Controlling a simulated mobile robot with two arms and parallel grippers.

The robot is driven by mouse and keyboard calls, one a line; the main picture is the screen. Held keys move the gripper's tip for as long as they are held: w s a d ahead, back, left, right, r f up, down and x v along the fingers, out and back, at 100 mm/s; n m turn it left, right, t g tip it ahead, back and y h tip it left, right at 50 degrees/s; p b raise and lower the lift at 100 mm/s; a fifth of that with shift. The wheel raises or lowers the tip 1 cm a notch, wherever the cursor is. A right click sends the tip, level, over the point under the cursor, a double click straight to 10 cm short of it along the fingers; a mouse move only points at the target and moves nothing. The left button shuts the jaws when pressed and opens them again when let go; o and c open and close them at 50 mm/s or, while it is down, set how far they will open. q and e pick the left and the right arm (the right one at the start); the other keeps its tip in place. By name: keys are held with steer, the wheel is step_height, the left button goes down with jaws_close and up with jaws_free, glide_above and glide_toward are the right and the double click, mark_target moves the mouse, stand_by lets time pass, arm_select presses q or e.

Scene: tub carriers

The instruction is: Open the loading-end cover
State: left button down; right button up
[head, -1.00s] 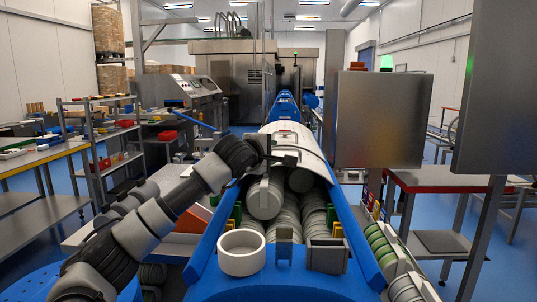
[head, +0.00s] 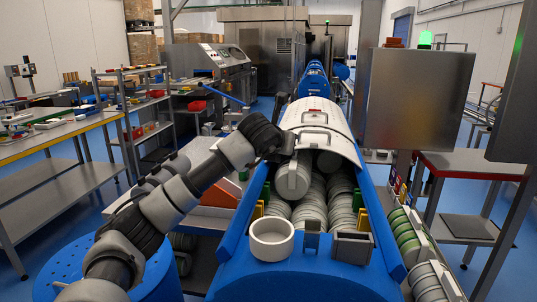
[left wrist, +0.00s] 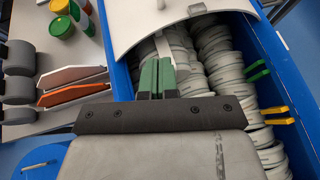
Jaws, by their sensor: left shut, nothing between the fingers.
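The loading-end cover (head: 318,117) is a white curved shell over the blue trough, with handles on its top. Its near edge arches over an opening where stacked grey tubs (head: 308,208) show. It also appears at the top of the left wrist view (left wrist: 140,22). My left gripper (head: 291,150) is at the left side of the cover's near edge. Its fingers (left wrist: 158,62) are shut and empty, pointing at the edge from over the tubs. I cannot tell whether they touch the cover. My right gripper is out of view.
The blue trough (head: 300,278) holds a white round cup (head: 271,240) and a grey square holder (head: 352,246) at its near end. Green and yellow tabs line its walls. A metal cabinet (head: 415,100) stands right; a shelf and workbench stand left.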

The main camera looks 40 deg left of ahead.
arm_select(q)
steer(key=s+a+n+g+y+p, duration=0.15)
steer(key=s+n+g+p, duration=0.35)
steer(key=n, duration=1.6)
steer(key=w+a+f+t+p, duration=0.1)
steer(key=w+a+f+p, duration=0.4)
steer(key=w+a+f, duration=0.1)
steer(key=shift+w+a+f, duration=0.15)
steer(key=shift+w+f, duration=0.65)
steer(key=shift+w, duration=0.55)
